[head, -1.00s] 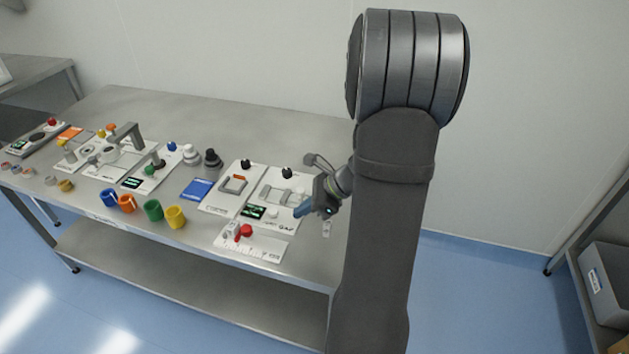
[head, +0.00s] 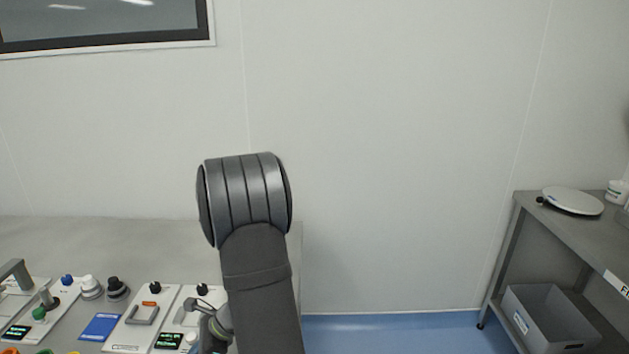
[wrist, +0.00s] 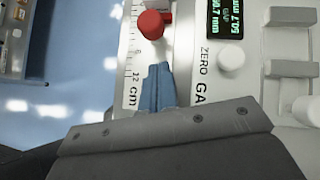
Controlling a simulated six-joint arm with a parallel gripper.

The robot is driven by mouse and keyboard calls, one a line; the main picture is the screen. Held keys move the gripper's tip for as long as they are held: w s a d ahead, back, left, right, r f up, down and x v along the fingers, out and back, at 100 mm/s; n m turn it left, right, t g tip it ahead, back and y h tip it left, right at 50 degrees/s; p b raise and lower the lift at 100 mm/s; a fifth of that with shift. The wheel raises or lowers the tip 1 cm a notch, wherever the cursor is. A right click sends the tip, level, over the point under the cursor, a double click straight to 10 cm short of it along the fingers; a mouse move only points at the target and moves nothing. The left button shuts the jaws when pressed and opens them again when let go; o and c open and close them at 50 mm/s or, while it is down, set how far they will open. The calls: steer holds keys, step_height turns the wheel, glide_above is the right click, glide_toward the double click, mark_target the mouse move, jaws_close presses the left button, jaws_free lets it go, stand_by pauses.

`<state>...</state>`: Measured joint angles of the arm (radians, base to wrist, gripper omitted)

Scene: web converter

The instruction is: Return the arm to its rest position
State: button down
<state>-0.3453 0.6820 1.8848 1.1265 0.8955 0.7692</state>
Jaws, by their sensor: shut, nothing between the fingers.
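My gripper (wrist: 158,88) shows in the wrist view with its blue fingers shut together and nothing between them. The fingers are over a white panel with a printed cm scale (wrist: 133,75), just below a red knob (wrist: 153,24). I cannot tell whether they touch the panel. In the head view my arm stands at the lower middle, and its wrist is at the bottom edge beside the right-hand panel (head: 187,310). The fingers are hidden or cut off there.
A display (wrist: 226,20) and white knob (wrist: 231,58) are close to the fingers. The bench (head: 100,235) carries several panels, a blue pad (head: 101,327) and knobs. A side shelf (head: 560,230) with a grey bin (head: 545,318) stands at the right.

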steer(key=a, duration=0.1)
steer(key=s+a, duration=0.1)
steer(key=a, duration=0.1)
steer(key=shift+w+d, duration=0.1)
steer(key=shift+d, duration=0.15)
